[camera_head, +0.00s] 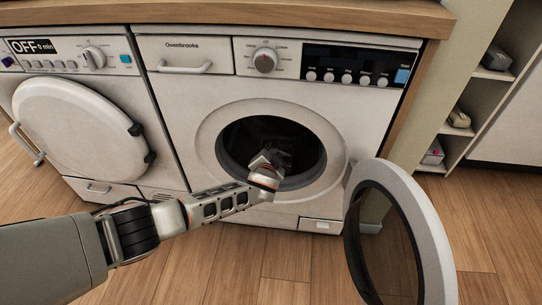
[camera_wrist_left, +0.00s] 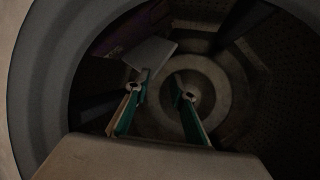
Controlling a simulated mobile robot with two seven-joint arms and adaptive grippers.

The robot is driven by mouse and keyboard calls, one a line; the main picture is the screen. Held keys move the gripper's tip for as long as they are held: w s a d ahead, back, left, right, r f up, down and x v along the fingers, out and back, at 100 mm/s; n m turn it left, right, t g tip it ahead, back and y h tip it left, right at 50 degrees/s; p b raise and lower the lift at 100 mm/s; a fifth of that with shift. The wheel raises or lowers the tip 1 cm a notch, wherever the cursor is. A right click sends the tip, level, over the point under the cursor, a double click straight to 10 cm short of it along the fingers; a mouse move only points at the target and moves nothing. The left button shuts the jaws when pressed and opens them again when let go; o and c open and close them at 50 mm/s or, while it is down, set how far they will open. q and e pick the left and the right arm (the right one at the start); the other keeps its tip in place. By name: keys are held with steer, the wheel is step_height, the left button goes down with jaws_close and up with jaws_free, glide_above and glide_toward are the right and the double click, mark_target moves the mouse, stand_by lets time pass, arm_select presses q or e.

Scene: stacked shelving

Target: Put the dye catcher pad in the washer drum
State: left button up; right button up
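The washer drum (camera_head: 258,133) is dark inside, behind its round opening in the right-hand machine. My left gripper (camera_head: 270,160) reaches into the opening; it also shows in the left wrist view (camera_wrist_left: 162,82). Its two fingers stand apart with nothing visible between them. A pale flat piece, which looks like the dye catcher pad (camera_wrist_left: 151,53), lies inside the drum just beyond the left finger's tip. I cannot tell whether that tip touches it. In the head view the pad cannot be made out. My right gripper is not in view.
The washer's round door (camera_head: 435,235) hangs open to the right of the opening. A dim purplish thing (camera_wrist_left: 118,35) lies in the drum beside the pale piece. The left machine's white door (camera_head: 75,130) stands at the left. Shelves (camera_head: 470,105) with small items are at the right.

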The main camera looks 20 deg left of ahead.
arm_select(q)
steer(key=v, duration=1.2)
stand_by(0.3)
steer(key=shift+a, duration=0.1)
stand_by(0.3)
